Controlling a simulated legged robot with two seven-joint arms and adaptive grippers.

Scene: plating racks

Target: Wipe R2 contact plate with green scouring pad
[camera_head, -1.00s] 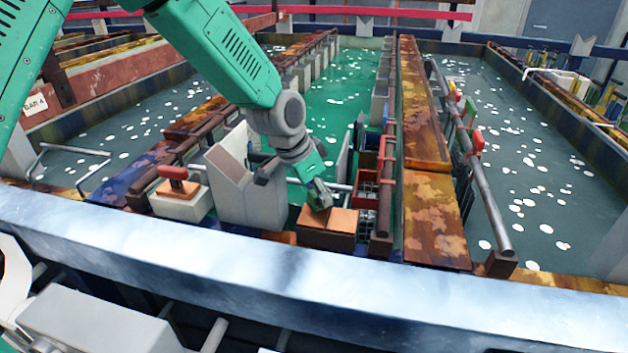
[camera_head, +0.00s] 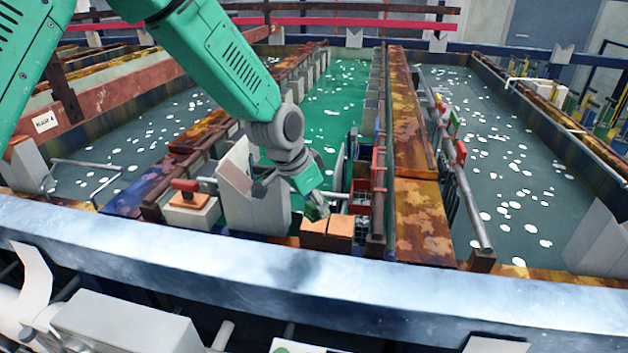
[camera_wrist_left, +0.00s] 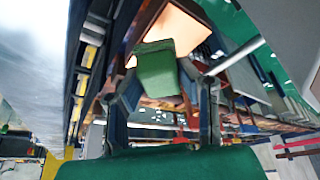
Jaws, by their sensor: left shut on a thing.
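My left gripper (camera_head: 316,211) reaches down at the back left edge of a copper-topped block (camera_head: 341,226), the likely contact plate. No R2 label is readable. In the left wrist view, the gripper's two fingers (camera_wrist_left: 158,92) are shut on the green scouring pad (camera_wrist_left: 156,66). The copper plate (camera_wrist_left: 180,27) shows just beyond the pad in that view. I cannot tell whether the pad touches it. In the head view the pad is mostly hidden by the gripper. My right gripper is not in view.
A grey angled housing (camera_head: 253,195) stands left of the block, close to my left wrist. A red-handled block (camera_head: 190,205) is further left. A rusty walkway (camera_head: 415,215) and a pipe rail (camera_head: 466,195) lie right. A broad metal edge (camera_head: 300,268) runs across the front.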

